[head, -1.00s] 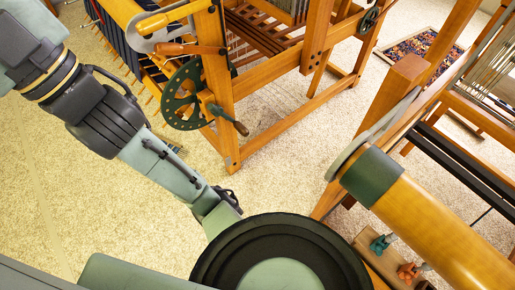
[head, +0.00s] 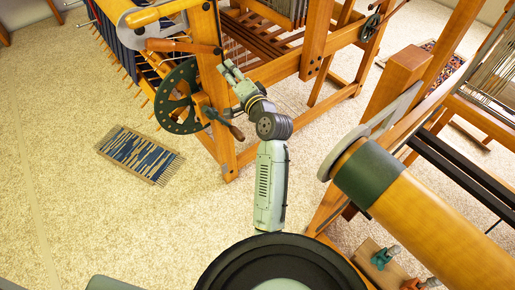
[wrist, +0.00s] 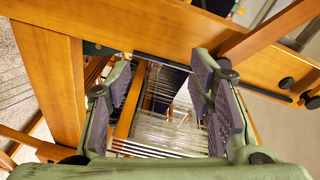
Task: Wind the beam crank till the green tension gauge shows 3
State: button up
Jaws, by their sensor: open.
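My gripper (head: 230,72) is open and empty beside the front post of the left loom, above a crank handle (head: 235,131) with a wooden grip. The handle sits low on that post, next to a dark green holed wheel (head: 180,98). Another wooden-gripped lever (head: 182,46) is higher up, left of the post. The wrist view shows both padded fingers (wrist: 162,85) spread apart, with pale warp threads and wood bars beyond and no crank between them. I cannot make out a green gauge or its reading.
A second loom with a thick wooden beam (head: 425,215) stands at the right. A small blue woven piece (head: 140,154) lies on the carpet at left. Open carpet (head: 110,225) is at the lower left. Wooden loom rails (wrist: 120,22) cross close in the wrist view.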

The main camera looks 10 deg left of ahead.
notch_tip(320, 180, down, 15)
jog(key=s+d+m+g+y, duration=0.1)
jog(key=s+d+m+g, duration=0.15)
jog(key=m, duration=0.55)
jog(key=m+t+y+b, duration=0.1)
jog(key=m, duration=1)
send_near(244, 139)
jog(key=a, duration=0.1)
jog(key=b+x, duration=0.3)
jog(key=x, duration=0.8)
jog(key=shift+w, duration=0.15)
jog(key=shift+c, duration=0.5)
grip_shut()
jog(key=shift+w+d+r, duration=0.1)
